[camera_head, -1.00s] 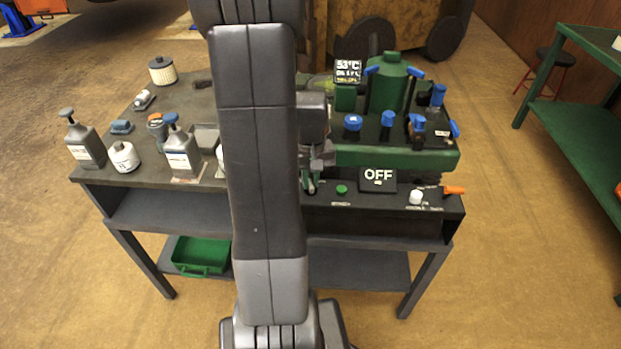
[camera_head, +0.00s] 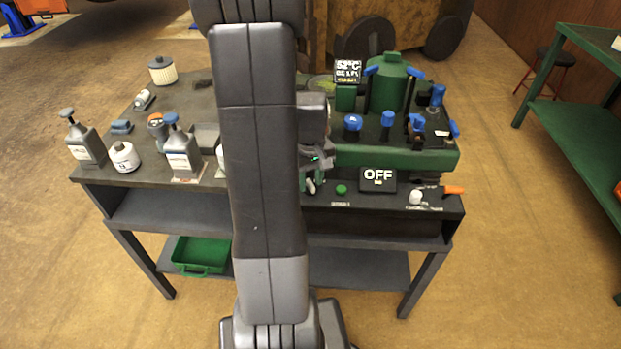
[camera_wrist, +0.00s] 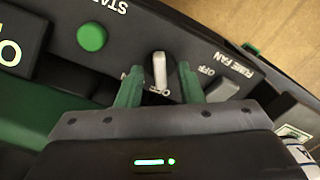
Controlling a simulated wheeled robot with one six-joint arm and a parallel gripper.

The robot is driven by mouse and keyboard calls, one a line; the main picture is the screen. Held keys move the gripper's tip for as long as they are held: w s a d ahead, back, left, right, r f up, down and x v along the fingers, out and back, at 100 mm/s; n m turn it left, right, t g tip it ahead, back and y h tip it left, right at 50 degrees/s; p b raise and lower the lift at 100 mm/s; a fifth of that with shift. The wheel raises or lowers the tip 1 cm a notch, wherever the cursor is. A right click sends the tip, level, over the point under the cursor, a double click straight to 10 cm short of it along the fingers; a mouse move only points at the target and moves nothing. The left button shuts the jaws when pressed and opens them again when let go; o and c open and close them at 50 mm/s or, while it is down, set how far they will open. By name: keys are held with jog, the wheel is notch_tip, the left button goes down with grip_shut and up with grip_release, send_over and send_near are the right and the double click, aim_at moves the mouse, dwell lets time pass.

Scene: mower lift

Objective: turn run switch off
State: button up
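The white lever of a switch (camera_wrist: 160,71) shows in the wrist view on a dark panel. An OFF label is by its lower end; the label at its left is partly hidden by a finger. My gripper (camera_wrist: 159,68) is open, its green fingers on either side of the lever with gaps visible. In the head view, my gripper (camera_head: 318,157) is partly hidden by my arm, above the small switch (camera_head: 311,187). A black display (camera_head: 378,179) reads OFF.
A green START button (camera_wrist: 91,37) and a grey FUME FAN switch (camera_wrist: 222,88) flank the switch. Farther along the panel are a white knob (camera_head: 415,197) and an orange handle (camera_head: 454,190). Bottles (camera_head: 181,150) and a green machine (camera_head: 395,157) crowd the bench.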

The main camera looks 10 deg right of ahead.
aim_at(310, 183)
notch_tip(310, 183, up, 14)
jog(key=p, duration=0.1)
jog(key=shift+p, duration=0.4)
jog(key=shift+f, duration=0.1)
notch_tip(310, 183, down, 14)
jog(key=shift+r+b, duration=0.2)
jog(key=shift+b, duration=0.75)
jog(key=shift+f, duration=0.15)
jog(key=shift+m, duration=0.6)
